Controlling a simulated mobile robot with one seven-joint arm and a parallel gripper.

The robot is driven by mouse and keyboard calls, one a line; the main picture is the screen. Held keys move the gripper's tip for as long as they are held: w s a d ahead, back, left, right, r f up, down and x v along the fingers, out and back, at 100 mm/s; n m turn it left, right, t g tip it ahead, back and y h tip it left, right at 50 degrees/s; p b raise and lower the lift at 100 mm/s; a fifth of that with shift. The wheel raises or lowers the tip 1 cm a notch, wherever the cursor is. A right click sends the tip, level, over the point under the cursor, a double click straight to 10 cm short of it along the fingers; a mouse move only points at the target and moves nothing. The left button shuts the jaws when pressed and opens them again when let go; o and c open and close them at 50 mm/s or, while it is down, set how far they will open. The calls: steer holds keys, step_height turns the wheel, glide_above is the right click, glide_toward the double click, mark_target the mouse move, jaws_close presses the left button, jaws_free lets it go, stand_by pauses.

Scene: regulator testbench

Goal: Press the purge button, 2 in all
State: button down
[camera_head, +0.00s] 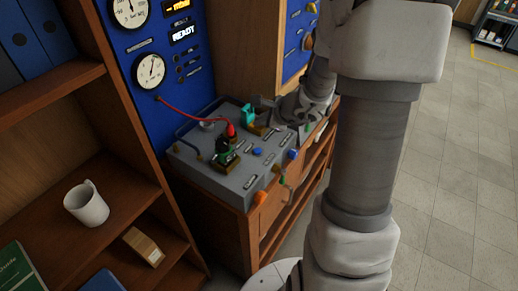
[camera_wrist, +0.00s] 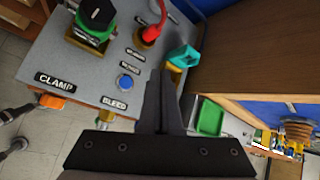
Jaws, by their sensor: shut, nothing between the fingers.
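A round blue button (camera_wrist: 125,82) sits in a light ring on the grey bench top, below a small dark label that seems to read PURGE. In the head view a blue button (camera_head: 257,151) shows on the same grey testbench (camera_head: 215,178). It does not look pressed in, but this is hard to tell. My gripper (camera_wrist: 161,75) is shut and empty. In the wrist view its fingertips are to the right of the button, apart from it. In the head view my gripper (camera_head: 277,117) is over the bench's back right part, partly hidden by my arm.
The blue panel's display (camera_head: 183,33) reads READY. A shelf holds a white mug (camera_head: 86,205).

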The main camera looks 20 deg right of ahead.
steer(key=shift+f, duration=0.1)
steer(key=b, duration=0.5)
glide_above(261, 152)
step_height(261, 152, down, 7)
steer(key=shift+f+b, duration=0.8)
steer(key=shift+b, duration=0.35)
steer(key=shift+f, duration=0.15)
stand_by(0.9)
steer(key=shift+f+b, duration=0.3)
steer(key=shift+b, duration=0.4)
steer(key=shift+f+b, duration=0.45)
steer(key=shift+b, duration=0.2)
stand_by(0.4)
steer(key=shift+r, duration=0.1)
steer(key=shift+r+p, duration=0.65)
steer(key=shift+r, duration=0.15)
